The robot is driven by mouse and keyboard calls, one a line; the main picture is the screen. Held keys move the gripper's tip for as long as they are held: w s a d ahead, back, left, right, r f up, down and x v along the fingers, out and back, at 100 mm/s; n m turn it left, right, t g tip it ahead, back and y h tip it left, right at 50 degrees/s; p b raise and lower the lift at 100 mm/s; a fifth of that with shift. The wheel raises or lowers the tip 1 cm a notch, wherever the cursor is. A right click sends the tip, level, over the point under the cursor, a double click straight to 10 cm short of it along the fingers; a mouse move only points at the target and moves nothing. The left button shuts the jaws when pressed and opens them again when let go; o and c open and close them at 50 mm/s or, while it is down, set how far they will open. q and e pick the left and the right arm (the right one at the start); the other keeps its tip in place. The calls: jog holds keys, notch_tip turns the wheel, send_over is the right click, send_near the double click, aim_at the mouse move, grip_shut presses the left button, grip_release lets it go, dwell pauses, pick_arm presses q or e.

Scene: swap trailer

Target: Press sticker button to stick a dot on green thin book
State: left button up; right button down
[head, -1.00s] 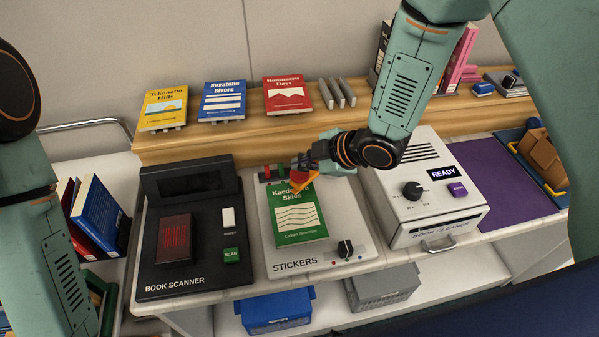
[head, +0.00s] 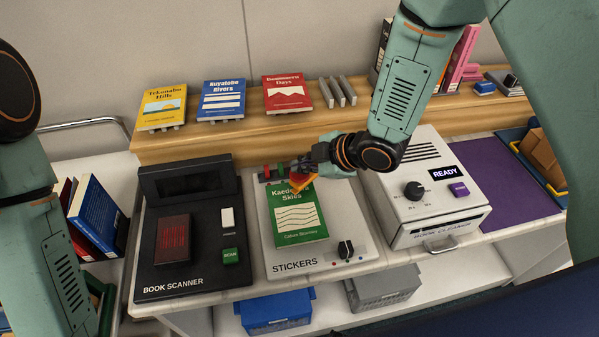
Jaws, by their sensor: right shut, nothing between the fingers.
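The green thin book (head: 297,222), titled Kaede Skies, lies flat on the white stickers machine (head: 345,266). My right gripper (head: 300,183) is shut and empty over the book's top edge and the back of the machine. It hides part of the title and part of the coloured parts (head: 268,173) behind the book. I cannot tell whether its fingertips touch anything. I see no dot on the visible cover. My left arm shows at the left edge; its gripper is out of view.
The black book scanner (head: 192,272) stands left of the stickers machine, the book cleaner (head: 440,213) right of it. Yellow (head: 162,107), blue (head: 222,101) and red (head: 287,94) books stand on the wooden shelf behind. A purple mat (head: 500,175) lies at right.

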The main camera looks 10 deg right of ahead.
jog(key=shift+s, duration=0.15)
jog(key=shift+f, duration=0.25)
dwell(0.5)
jog(key=shift+f+b, duration=0.45)
jog(key=shift+b, duration=0.1)
dwell(0.5)
jog(key=shift+r+p, duration=1.05)
jog(key=shift+r, duration=0.15)
